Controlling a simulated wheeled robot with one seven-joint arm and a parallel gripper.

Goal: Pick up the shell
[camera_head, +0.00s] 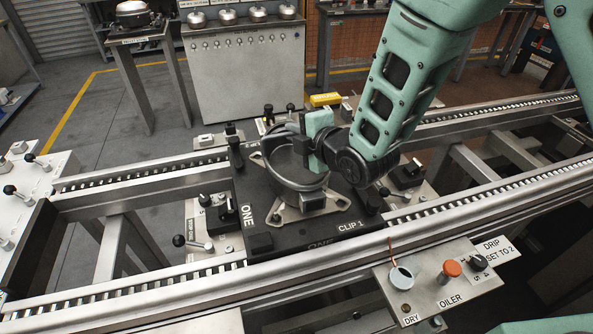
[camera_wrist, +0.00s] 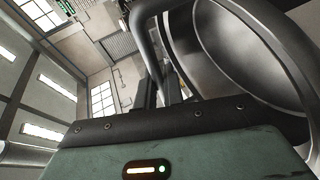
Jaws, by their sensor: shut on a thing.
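The shell (camera_head: 283,178) is a dark grey, open, round bowl on the black pallet in the middle of the head view. It sits above a pale metal base plate with feet (camera_head: 305,212). My gripper (camera_head: 303,147) reaches it from the right and is shut on its upper wall or rim. The exact grip point is partly hidden by my gripper. In the wrist view the shell's curved grey wall and rim (camera_wrist: 235,50) fill the upper right. My gripper's two dark fingers (camera_wrist: 160,92) are close together against a bent grey tube or rim edge beside it.
The black pallet (camera_head: 262,215), marked ONE and CLIP 1, rests between two roller rails (camera_head: 150,290). An oiler panel (camera_head: 440,285) with knobs stands at front right. A lever panel (camera_head: 35,190) is at left. A cabinet with several metal domes (camera_head: 245,70) stands behind.

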